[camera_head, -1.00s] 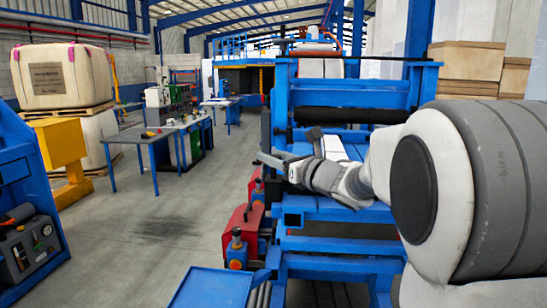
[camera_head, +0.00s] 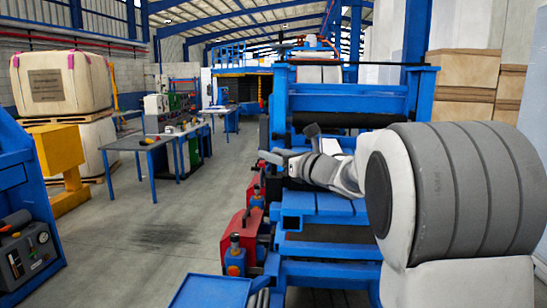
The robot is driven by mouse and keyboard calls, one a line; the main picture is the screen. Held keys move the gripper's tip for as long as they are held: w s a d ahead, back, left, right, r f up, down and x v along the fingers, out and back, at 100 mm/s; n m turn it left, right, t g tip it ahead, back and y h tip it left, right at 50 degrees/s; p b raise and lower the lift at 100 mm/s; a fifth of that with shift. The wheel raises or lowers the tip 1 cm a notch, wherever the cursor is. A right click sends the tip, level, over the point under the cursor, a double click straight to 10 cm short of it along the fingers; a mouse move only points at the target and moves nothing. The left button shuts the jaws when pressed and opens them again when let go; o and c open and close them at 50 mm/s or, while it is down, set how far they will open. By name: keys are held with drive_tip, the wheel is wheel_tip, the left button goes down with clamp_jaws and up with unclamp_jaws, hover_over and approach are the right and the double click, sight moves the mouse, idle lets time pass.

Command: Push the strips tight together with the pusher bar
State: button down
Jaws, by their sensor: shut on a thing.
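My gripper (camera_head: 290,161) is small in view over the left side of the blue machine's bed (camera_head: 330,205), at the end of my arm, which reaches in from the right. It is shut on a thin grey bar, the pusher bar (camera_head: 271,157), which points left past the bed's edge. The bar is mostly hidden by the gripper and wrist. White strips (camera_head: 335,147) show in part just behind my wrist, below the machine's dark roller. My arm hides the rest of them, so I cannot tell whether gaps remain or whether the bar touches them.
The blue frame's roller crossbeam (camera_head: 350,105) stands behind the strips. Red units (camera_head: 243,225) line the machine's left side. A blue tray (camera_head: 210,291) is at the front. The floor aisle (camera_head: 160,230) on the left is clear, with a work table (camera_head: 140,143) beyond.

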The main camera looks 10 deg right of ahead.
drive_tip(key=shift+c, duration=2.2)
unclamp_jaws()
drive_tip(key=shift+s, duration=0.1)
drive_tip(key=b+v, duration=0.3)
drive_tip(key=v, duration=1.4)
drive_tip(key=shift+b, duration=0.35)
drive_tip(key=shift+s, duration=0.1)
